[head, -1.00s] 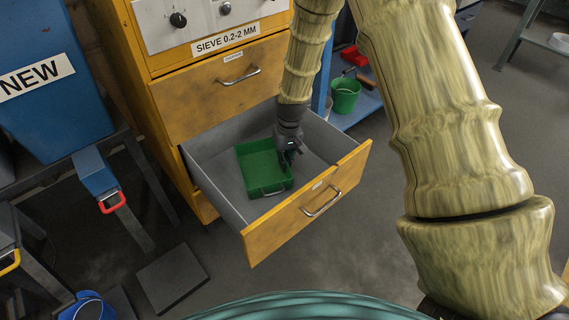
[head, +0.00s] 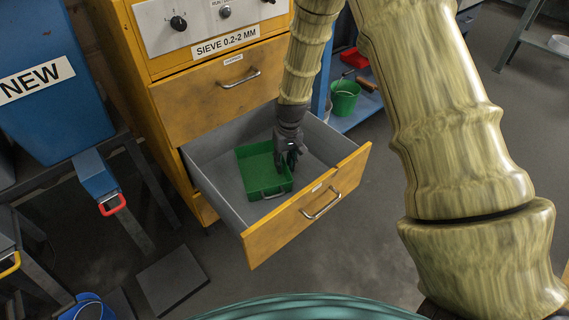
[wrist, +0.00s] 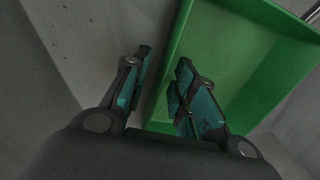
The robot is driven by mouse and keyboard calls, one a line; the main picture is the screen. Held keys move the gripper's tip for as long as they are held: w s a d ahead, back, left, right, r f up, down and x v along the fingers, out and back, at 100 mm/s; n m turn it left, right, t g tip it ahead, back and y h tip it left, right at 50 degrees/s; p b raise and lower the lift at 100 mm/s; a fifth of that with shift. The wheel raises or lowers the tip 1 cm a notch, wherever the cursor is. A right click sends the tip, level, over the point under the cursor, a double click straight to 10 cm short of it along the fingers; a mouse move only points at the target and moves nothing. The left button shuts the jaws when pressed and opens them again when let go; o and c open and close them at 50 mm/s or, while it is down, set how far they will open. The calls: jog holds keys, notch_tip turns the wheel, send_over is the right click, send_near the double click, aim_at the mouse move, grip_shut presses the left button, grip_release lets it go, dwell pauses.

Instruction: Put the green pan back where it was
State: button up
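The green pan (head: 258,170) is a shallow rectangular tray. It lies flat in the open lower drawer (head: 219,194), at the drawer's left side, with a small handle on its front wall. My gripper (head: 289,163) is down in the drawer at the pan's right side wall. In the wrist view, my gripper (wrist: 162,88) is open, with one finger over the grey drawer floor and the other over the inside of the green pan (wrist: 235,62). The pan's side wall runs between the fingers. I cannot tell whether either finger touches it.
A closed drawer (head: 215,88) sits above the open one in the yellow cabinet labelled SIEVE 0.2-2 MM. A blue shelf (head: 362,108) behind holds a green bucket (head: 345,97). A blue NEW bin (head: 45,85) stands left. Grey floor is clear right of the drawer.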

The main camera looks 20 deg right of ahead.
notch_tip(320, 180, up, 11)
jog(key=d+p, duration=0.1)
jog(key=p, duration=0.3)
jog(key=shift+r, duration=0.2)
